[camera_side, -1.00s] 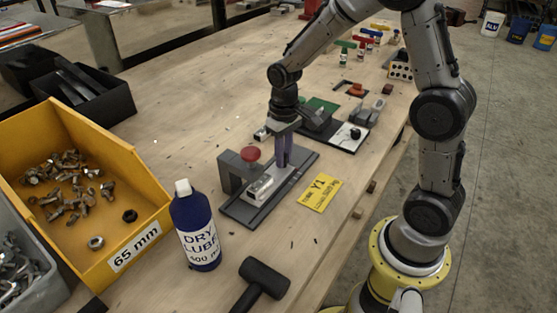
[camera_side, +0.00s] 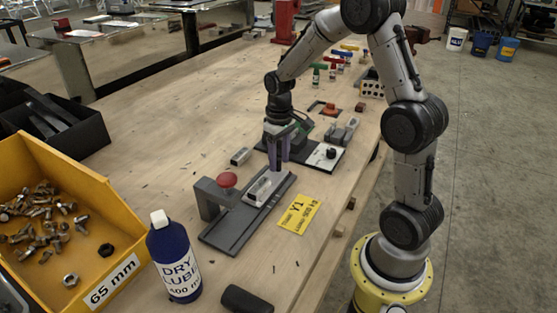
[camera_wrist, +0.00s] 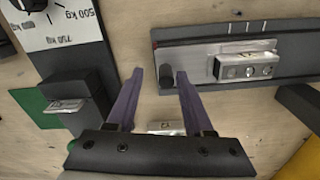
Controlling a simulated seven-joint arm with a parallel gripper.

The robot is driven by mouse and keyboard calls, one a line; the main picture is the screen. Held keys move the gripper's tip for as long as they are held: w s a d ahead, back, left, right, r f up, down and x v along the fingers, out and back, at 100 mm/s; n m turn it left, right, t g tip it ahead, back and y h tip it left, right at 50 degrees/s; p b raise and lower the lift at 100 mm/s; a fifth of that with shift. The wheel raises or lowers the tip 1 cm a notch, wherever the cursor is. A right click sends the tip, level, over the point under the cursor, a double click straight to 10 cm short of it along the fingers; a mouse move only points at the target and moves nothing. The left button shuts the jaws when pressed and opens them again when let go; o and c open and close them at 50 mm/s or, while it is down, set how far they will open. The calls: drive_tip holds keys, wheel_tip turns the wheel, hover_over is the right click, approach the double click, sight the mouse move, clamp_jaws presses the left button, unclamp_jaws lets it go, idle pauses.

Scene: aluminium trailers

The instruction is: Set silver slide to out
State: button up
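The silver slide (camera_side: 267,187) is a small pale metal block on a dark grey rail fixture (camera_side: 232,226), past the fixture's middle towards its far end. In the wrist view the slide (camera_wrist: 245,65) sits right of my fingers, near three white tick marks on the rail plate (camera_wrist: 205,48). My gripper (camera_side: 279,168) points down at the rail's far end, with purple fingers. In the wrist view my gripper (camera_wrist: 160,74) has its fingertips apart with nothing between them, close to a dark round knob (camera_wrist: 167,80) at the rail's end. Contact with the knob cannot be told.
A grey block with a red knob (camera_side: 227,180) stands beside the rail. A loose silver block (camera_side: 240,156) lies behind it. A yellow tag (camera_side: 299,213) lies to the right. A dial panel (camera_side: 326,155) is beyond. Blue bottle (camera_side: 175,262) and yellow bin (camera_side: 60,200) stand nearer.

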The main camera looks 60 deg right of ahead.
drive_tip(key=shift+a, duration=0.1)
wheel_tip(320, 180, up, 14)
idle(0.7)
drive_tip(key=shift+f, duration=0.15)
